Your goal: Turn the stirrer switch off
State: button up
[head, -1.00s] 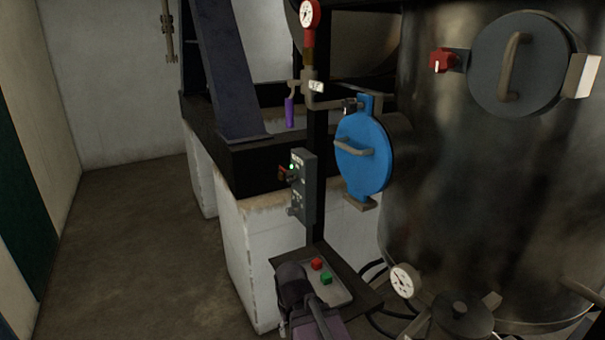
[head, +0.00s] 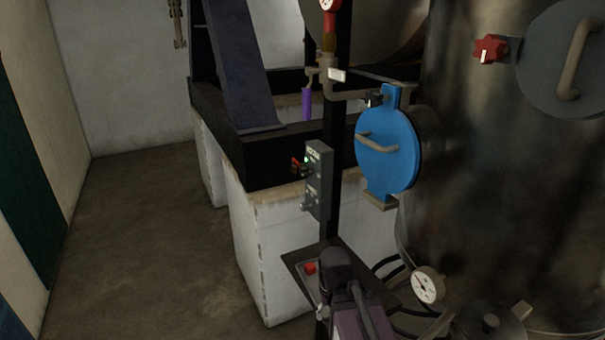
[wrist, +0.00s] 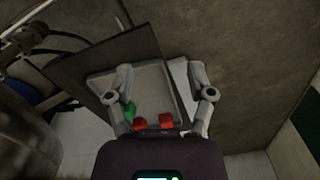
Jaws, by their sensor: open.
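A grey control box (head: 319,180) is on a dark post in the head view. A lit green lamp (head: 307,160) and a red-handled switch (head: 297,165) are on its upper part; a grey knob (head: 308,199) is below. The labels are too small to read, so I cannot tell which control is the stirrer's. My gripper (wrist: 160,85) is open, its fingers spread over a pale tray (wrist: 152,85) in the wrist view. Its fingertips are hidden in the head view, where my wrist is below the box.
A blue round hatch (head: 387,150), a dark tank (head: 460,150) and a gauge (head: 427,285) stand right. Floor (head: 150,240) at left is clear.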

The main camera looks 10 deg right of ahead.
jog(key=shift+o, duration=0.6)
jog(key=shift+w, duration=0.3)
jog(key=m+t+h, duration=0.6)
jog(key=m+h, duration=0.5)
jog(key=h, duration=0.6)
send_near(301, 173)
jog(key=v, duration=0.3)
jog(key=shift+w+r, duration=0.1)
jog(key=shift+d, duration=0.1)
jog(key=x, duration=1.3)
jog(key=shift+d, duration=0.3)
